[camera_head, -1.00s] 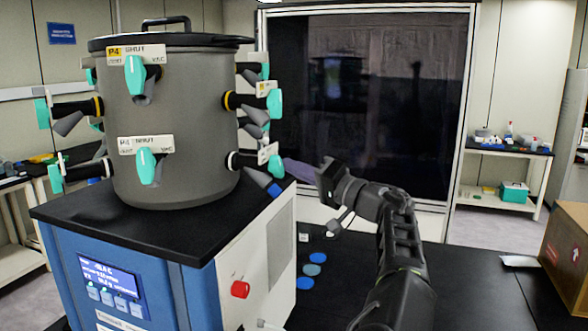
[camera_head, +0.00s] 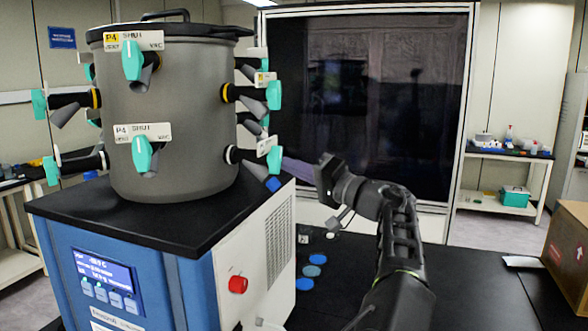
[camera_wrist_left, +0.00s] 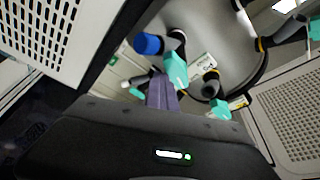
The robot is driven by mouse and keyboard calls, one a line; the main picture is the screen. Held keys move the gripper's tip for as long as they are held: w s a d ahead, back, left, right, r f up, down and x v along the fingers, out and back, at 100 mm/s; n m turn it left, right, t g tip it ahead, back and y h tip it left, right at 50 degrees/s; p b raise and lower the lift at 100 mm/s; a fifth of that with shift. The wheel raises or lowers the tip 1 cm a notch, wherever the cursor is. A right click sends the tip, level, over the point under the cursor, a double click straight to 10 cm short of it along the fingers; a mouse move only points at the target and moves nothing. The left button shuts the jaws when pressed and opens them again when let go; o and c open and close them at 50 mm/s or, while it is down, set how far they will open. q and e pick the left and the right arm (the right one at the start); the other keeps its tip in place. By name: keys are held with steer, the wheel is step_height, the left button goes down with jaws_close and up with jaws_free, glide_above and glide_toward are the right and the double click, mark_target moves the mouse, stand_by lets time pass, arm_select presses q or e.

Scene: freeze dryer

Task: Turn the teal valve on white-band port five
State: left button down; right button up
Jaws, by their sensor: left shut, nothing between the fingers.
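A grey drum (camera_head: 185,110) carries ports with teal valves. On its lower right, a port with a white band (camera_head: 230,154) has a teal valve (camera_head: 274,159) and a blue-ended outlet (camera_head: 272,184); its number is not readable. My left gripper (camera_head: 290,166) is shut and empty, its purplish fingers reaching left to just beside this valve. In the left wrist view the shut fingers (camera_wrist_left: 162,94) are close below a teal valve (camera_wrist_left: 175,70) near a blue end (camera_wrist_left: 149,44). I cannot tell whether they touch. My right gripper is not in view.
The drum stands on a blue and white cabinet (camera_head: 150,270) with a red knob (camera_head: 238,285). Other teal valves (camera_head: 273,95) sit above and around the drum. Blue discs (camera_head: 312,271) lie on the black table. A cardboard box (camera_head: 568,250) stands at the right.

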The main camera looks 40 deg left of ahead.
arm_select(q)
steer(key=shift+s+f+m+b, duration=0.1)
steer(key=shift+s+m+b, duration=0.2)
steer(key=shift+m, duration=0.3)
stand_by(0.3)
steer(key=d+f+b, duration=0.1)
steer(key=d+b, duration=0.1)
steer(key=d, duration=0.5)
steer(key=shift+d, duration=0.4)
steer(key=shift+w, duration=0.1)
